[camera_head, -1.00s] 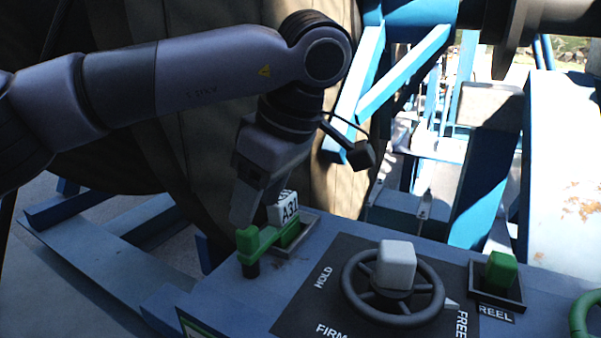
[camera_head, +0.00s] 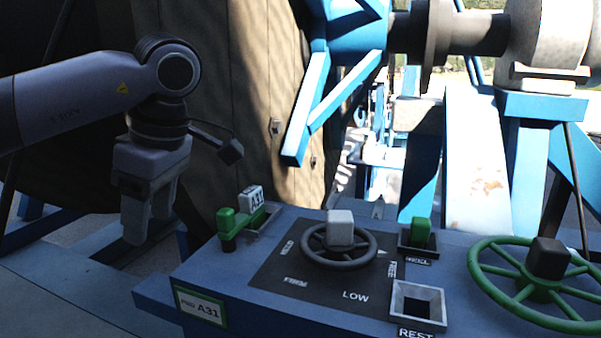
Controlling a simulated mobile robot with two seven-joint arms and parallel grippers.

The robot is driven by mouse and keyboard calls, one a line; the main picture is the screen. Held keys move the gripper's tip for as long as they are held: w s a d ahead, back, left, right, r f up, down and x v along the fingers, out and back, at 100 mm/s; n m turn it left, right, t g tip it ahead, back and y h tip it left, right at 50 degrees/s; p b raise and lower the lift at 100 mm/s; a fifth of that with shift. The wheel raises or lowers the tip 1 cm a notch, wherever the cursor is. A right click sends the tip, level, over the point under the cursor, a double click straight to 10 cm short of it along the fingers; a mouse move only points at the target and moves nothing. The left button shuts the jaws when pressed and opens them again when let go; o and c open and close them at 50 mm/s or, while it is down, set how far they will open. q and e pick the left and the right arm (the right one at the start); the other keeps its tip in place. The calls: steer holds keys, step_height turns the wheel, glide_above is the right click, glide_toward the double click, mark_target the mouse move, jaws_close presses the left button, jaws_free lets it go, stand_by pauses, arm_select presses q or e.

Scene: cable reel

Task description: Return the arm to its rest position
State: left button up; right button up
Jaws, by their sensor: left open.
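My left gripper (camera_head: 150,222) hangs fingers-down at the left, with a gap between its two fingers and nothing in it. My right gripper does not show.
The blue control panel (camera_head: 245,319) carries a dark handwheel with a white knob (camera_head: 340,228), a green block (camera_head: 420,231), an empty REST socket (camera_head: 418,302) and a green handwheel (camera_head: 487,285). The large reel (camera_head: 268,90) and blue frame stand behind.

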arm_select(q)
steer(key=s+a+n+g+h, duration=0.1)
steer(key=a+n, duration=0.2)
steer(key=a, duration=0.7)
steer(key=s+a+n+h, duration=0.1)
steer(key=s+a+n, duration=0.1)
steer(key=a, duration=0.9)
steer(key=d+f+n+t+h, duration=0.2)
steer(key=d+f+n+h, duration=0.3)
steer(key=d+f+h, duration=0.45)
steer(key=d+f+n+t+h, duration=0.1)
steer(key=d+f+n+h, duration=0.5)
steer(key=d+f, duration=0.7)
steer(key=s+a+f+n+t+y, duration=0.2)
steer(key=a+f+n+t+y, duration=0.5)
steer(key=n, duration=1.2)
steer(key=s+a+f+n+y, duration=0.6)
steer(key=s+a+f+n, duration=0.3)
steer(key=s+a+f, duration=0.4)
steer(key=d+f+n, duration=0.2)
steer(key=d+n, duration=0.2)
steer(key=d, duration=0.5)
steer(key=d+f+n+h, duration=0.1)
steer(key=d+n, duration=0.4)
steer(key=d, duration=0.4)
steer(key=shift+s+f+t, duration=0.25)
steer(key=shift+f+t, duration=0.1)
steer(key=shift+t, duration=0.05)
